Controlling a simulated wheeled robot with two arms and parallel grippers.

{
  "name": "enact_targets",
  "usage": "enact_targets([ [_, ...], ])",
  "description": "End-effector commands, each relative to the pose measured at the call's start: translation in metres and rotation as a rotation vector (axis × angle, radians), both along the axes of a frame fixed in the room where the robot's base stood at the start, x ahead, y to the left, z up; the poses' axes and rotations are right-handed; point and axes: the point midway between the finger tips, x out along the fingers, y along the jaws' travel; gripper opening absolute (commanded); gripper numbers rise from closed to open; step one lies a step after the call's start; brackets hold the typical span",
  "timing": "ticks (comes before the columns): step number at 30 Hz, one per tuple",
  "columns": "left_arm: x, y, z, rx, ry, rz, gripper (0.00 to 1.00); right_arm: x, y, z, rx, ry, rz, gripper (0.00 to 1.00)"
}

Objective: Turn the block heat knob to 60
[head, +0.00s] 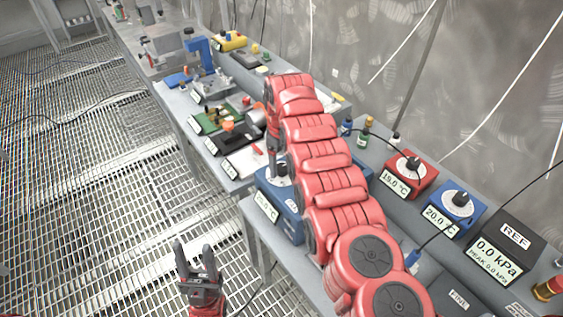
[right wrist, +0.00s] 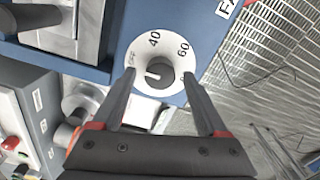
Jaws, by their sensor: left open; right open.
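The block heat knob (right wrist: 158,76) is grey, on a white round dial (right wrist: 143,50) with marks 40, 60 and a small label that looks like OFF. Its white pointer line points left, near the small label and away from 60. The dial sits on a blue box (head: 264,208) with a temperature readout. My right gripper (right wrist: 159,88) is open, with one finger on each side of the knob; contact cannot be told. In the head view my red right arm partly hides the box and dial. My left gripper (head: 197,262) is open and empty over the grating, left of the bench.
A red box (head: 411,176) and another blue box (head: 455,209), each with a dial, stand right of my arm. Small bottles (head: 364,132) stand behind my arm. The grating floor (head: 90,190) is open at left.

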Motion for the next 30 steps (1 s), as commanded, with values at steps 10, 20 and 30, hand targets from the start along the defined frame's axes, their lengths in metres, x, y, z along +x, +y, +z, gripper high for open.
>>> enact_targets([
  [10, 0.000, 0.000, 0.000, 0.000, 0.000, 0.000, 0.50, 0.000, 0.000, 0.000, 0.000, 0.000, 0.000, 0.17],
  [20, 0.000, 0.000, -0.002, 0.000, 0.000, 0.000, 0.50, 0.000, 0.000, 0.000, 0.000, -0.001, -0.010, 0.00],
  [30, 0.000, 0.000, -0.025, 0.000, 0.000, 0.000, 0.50, 0.002, 0.000, -0.003, 0.003, -0.008, -0.160, 0.00],
])
